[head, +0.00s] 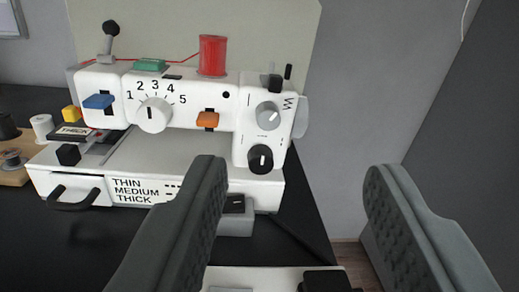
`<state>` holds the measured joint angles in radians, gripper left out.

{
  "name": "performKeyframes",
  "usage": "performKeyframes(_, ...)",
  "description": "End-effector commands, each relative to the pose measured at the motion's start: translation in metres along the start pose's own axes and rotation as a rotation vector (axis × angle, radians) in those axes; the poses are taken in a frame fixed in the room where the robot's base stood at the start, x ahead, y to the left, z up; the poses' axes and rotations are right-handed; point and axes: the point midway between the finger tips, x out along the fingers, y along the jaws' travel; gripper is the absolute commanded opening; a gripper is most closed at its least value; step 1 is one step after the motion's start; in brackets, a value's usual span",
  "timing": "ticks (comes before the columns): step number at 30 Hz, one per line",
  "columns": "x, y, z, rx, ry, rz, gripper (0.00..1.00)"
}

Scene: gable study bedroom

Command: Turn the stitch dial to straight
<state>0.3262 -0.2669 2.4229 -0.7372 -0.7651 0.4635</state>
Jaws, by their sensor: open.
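The white sewing machine (215,150) stands on a black table in the head view. On its right end is a small grey dial (268,115). A straight-line mark shows at its upper left and a zigzag mark at its upper right. The grey dial's pointer seems to lean up and right, toward the zigzag. Below it is a black dial (260,158) with a white pointer line, roughly upright. My gripper (294,172) is open and empty, its fingers wide apart in front of the machine. Neither finger visibly touches a dial.
A white dial (153,115) numbered 1 to 5, a blue lever (98,101) and an orange lever (207,119) are on the machine's front. A red thread spool (212,55) stands on top. A drawer (70,189) with a black handle is at lower left. Open space lies right of the machine.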

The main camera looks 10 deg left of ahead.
Motion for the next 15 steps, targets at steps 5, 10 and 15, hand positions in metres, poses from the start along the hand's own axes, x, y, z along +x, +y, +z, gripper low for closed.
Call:
performKeyframes(5, 0.012, 0.006, 0.041, 0.040, -0.014, -0.080, 0.48)
performKeyframes(10, 0.015, 0.006, 0.058, 0.064, -0.017, -0.124, 0.48)
performKeyframes(15, 0.022, 0.005, 0.061, 0.069, -0.016, -0.134, 0.48)
